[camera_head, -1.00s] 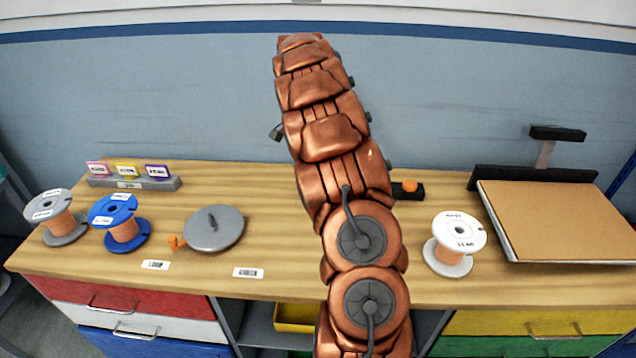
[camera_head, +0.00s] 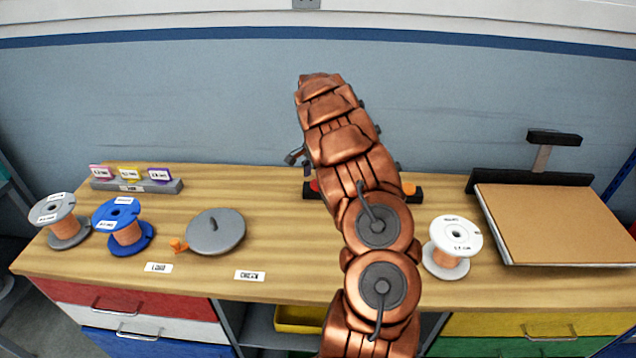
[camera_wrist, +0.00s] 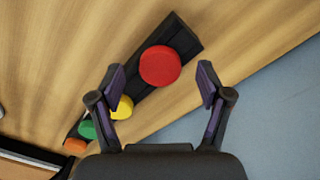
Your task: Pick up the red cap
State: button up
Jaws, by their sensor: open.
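The red cap (camera_wrist: 160,66) is a round disc at one end of a black holder (camera_wrist: 182,37) on the wooden table. In the wrist view it lies ahead of and between the fingers of my gripper (camera_wrist: 160,82), which is open and empty. The fingers appear apart from the cap. In the head view only a sliver of the red cap (camera_head: 315,185) shows beside my arm. My gripper (camera_head: 298,157) is mostly hidden behind my arm there. A yellow cap (camera_wrist: 122,107), a green cap (camera_wrist: 87,129) and an orange cap (camera_wrist: 75,146) sit along the same holder.
On the table (camera_head: 290,210) stand a grey spool (camera_head: 60,220), a blue spool (camera_head: 122,224), a grey disc (camera_head: 215,232) and a white spool (camera_head: 452,246). A tag rack (camera_head: 135,185) is at the back left. A brown board (camera_head: 555,222) lies at the right. The wall is close behind.

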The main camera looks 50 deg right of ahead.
jog(key=shift+f, duration=0.75)
jog(key=shift+c, duration=0.2)
jog(key=c, duration=1)
jog(key=shift+o, duration=0.2)
jog(key=shift+r+b, duration=0.75)
jog(key=shift+r, duration=0.85)
jog(key=shift+a+r, duration=0.15)
jog(key=shift+a, duration=0.15)
jog(key=a+r+b, duration=0.1)
jog(key=a+b, duration=0.2)
jog(key=a, duration=1.2)
jog(key=shift+a+r+b, duration=0.25)
jog(key=shift+r+b, duration=0.05)
jog(key=shift+b, duration=0.1)
